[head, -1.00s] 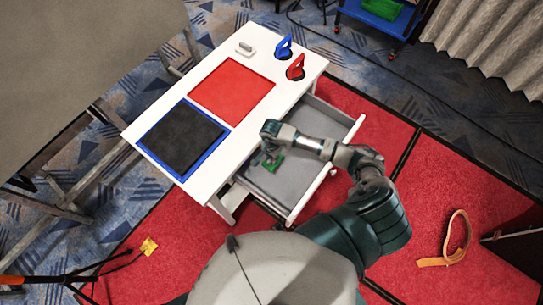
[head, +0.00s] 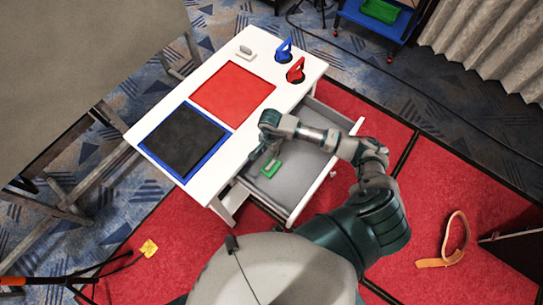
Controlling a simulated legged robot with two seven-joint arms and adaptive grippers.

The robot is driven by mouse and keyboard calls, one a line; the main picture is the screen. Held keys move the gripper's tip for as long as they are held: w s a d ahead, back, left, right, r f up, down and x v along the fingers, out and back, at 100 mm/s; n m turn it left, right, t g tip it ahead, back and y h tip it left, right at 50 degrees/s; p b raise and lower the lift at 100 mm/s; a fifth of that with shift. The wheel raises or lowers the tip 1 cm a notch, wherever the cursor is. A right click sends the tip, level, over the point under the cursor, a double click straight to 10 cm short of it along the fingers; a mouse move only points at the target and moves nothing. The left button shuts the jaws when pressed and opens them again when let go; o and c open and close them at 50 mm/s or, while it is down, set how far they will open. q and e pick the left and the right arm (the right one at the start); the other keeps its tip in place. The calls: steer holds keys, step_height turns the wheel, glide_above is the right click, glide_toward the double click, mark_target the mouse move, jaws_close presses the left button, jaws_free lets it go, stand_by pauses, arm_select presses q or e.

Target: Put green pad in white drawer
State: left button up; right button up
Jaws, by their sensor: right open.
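The white drawer (head: 299,184) is pulled out from the white table (head: 214,185), and its grey floor shows. The small green pad (head: 270,169) lies in the drawer, toward its left inner side near the table. My right gripper (head: 265,158) hangs over the drawer just above and beside the pad. It is open, and its fingers are small and partly hidden by the wrist. I cannot tell whether a finger touches the pad. My left gripper is not in view.
On the table are a red square (head: 233,92), a black pad on a blue square (head: 186,139), a grey handled block (head: 244,52), and blue (head: 284,50) and red (head: 296,70) handled items. An orange strap (head: 447,248) lies on the red mat at right.

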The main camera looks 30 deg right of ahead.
steer(key=shift+r, duration=2.85)
